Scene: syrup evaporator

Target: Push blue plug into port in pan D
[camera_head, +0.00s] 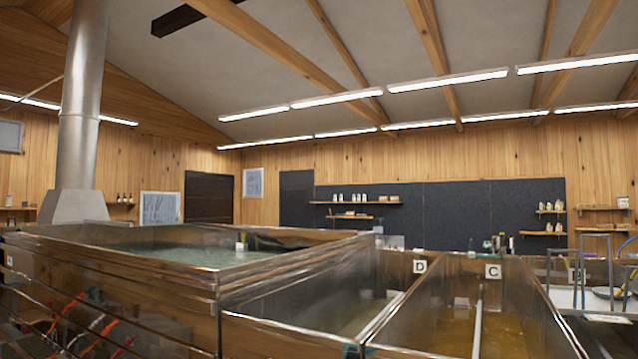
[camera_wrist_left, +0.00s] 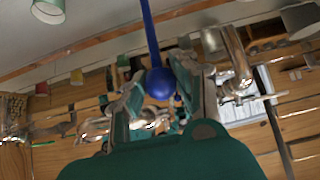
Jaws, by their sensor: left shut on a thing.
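The blue plug (camera_wrist_left: 158,83) shows in the left wrist view as a round blue knob with a long thin blue rod running up to the top edge. My left gripper (camera_wrist_left: 160,90) is shut on it, one finger on each side of the knob. Pan D (camera_head: 420,266), marked by a white "D" plate, is in the head view right of centre, a long metal pan with shallow liquid. Its port cannot be made out in either view. My right gripper is in neither view.
Pan C (camera_head: 493,271), with amber liquid, lies right of pan D. A taller metal pan (camera_head: 120,262) of liquid stands to the left, with a flue pipe (camera_head: 85,100) behind it. A metal-framed stand (camera_head: 590,265) is at the far right.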

